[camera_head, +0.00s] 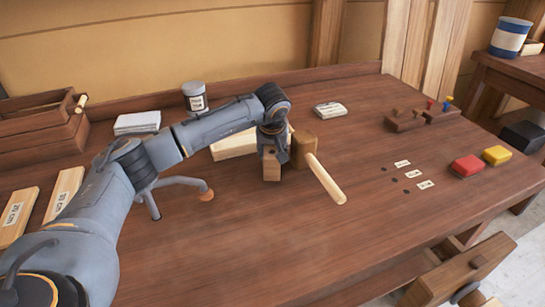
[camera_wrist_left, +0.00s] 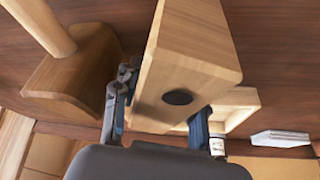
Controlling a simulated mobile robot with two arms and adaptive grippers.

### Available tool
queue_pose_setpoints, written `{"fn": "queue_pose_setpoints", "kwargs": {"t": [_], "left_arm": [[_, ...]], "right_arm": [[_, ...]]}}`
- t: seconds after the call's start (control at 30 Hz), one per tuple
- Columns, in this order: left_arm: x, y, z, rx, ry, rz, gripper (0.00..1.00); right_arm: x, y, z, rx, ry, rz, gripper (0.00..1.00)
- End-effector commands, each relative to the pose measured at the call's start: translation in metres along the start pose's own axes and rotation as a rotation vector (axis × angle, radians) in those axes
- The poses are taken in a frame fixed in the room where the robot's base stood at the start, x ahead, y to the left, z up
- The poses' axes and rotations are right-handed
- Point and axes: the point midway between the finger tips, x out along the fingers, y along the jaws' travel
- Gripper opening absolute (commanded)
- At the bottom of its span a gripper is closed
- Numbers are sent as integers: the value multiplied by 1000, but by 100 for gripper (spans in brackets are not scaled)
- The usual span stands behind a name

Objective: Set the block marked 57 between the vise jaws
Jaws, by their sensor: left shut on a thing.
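My left gripper (camera_head: 270,146) is shut on a pale wooden block (camera_head: 271,168), low over the middle of the bench. In the left wrist view, the block (camera_wrist_left: 190,50) sits between the gripper's fingers (camera_wrist_left: 163,108) and shows a dark round spot on one face. I can read no number on it. I cannot tell whether it touches the bench top. A wooden vise (camera_head: 455,275) is at the bottom right, at the bench's front edge and partly cut off. The gap between its jaws is hard to make out. My right gripper is not in view.
A wooden mallet (camera_head: 325,180) stands right beside the held block. A pale wooden box (camera_head: 232,146) is behind it. Labelled boards (camera_head: 63,193) lie at the left. Red (camera_head: 466,166) and yellow (camera_head: 497,155) blocks lie at the right. The front middle of the bench (camera_head: 270,240) is clear.

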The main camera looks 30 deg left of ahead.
Motion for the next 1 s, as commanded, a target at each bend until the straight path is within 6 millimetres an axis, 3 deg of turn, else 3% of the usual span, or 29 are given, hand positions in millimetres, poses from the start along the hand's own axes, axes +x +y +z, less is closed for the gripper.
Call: {"fn": "queue_pose_setpoints", "kwargs": {"t": [0.17, 0.5, 0.53, 0.6, 1.0], "left_arm": [[18, 0, 9, 1, -2, 0, 0], [24, 0, 11, 0, 0, 0, 0], [23, 0, 11, 1, -1, 0, 48], [23, 0, 11, 1, -2, 0, 62], [17, 0, 9, 0, -1, 0, 64]], "right_arm": [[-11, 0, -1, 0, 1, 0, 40], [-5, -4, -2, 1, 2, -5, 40], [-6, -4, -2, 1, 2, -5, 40], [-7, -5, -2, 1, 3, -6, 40], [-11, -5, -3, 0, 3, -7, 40]]}}
